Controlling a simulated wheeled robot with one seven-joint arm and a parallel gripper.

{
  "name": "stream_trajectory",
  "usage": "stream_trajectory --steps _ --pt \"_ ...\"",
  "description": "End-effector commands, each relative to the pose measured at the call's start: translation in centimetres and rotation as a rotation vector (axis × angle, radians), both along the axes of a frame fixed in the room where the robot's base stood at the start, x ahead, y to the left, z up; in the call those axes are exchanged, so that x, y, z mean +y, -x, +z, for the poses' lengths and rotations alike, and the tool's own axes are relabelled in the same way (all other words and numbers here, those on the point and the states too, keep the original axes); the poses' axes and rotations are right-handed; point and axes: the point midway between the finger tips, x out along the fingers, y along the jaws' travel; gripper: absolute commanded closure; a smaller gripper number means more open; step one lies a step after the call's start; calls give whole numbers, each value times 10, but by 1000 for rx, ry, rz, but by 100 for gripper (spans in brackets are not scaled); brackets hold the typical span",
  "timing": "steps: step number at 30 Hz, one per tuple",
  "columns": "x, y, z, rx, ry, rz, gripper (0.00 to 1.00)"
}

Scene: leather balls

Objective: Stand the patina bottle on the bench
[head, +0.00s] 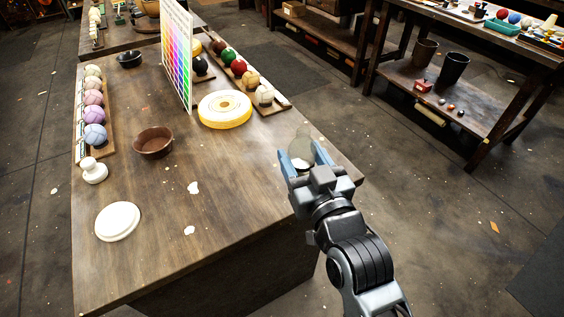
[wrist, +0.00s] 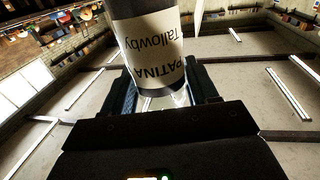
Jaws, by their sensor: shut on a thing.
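My gripper (head: 304,160) is shut on the patina bottle (head: 303,146) at the right edge of the bench (head: 240,205). In the head view the bottle is a small, pale, see-through shape between the blue fingers, partly hidden by my gripper. In the wrist view the bottle (wrist: 148,42) rises between the fingers (wrist: 160,92), with a white label reading "PATINA Tallowby" upside down and a dark band below it. I cannot tell whether its base touches the bench top.
A yellow round disc (head: 225,109), a brown bowl (head: 154,142), a white knobbed piece (head: 94,171) and a white disc (head: 118,221) stand on the bench. A colour chart (head: 178,60) stands upright behind. Ball racks line both sides. The front middle is mostly clear.

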Motion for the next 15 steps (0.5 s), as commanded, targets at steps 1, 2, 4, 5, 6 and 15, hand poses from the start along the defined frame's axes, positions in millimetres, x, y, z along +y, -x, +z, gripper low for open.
stream_trajectory --steps 1,2,4,5,6,15 --pt "5 -11 -4 1 1 1 78" --pt "8 -17 -8 -2 1 0 78" --pt "15 -30 -16 -2 1 0 78" --pt "17 -35 -21 -1 2 0 78" --pt "21 -42 -25 -2 1 1 78" --pt "35 -70 -46 -1 1 0 78"
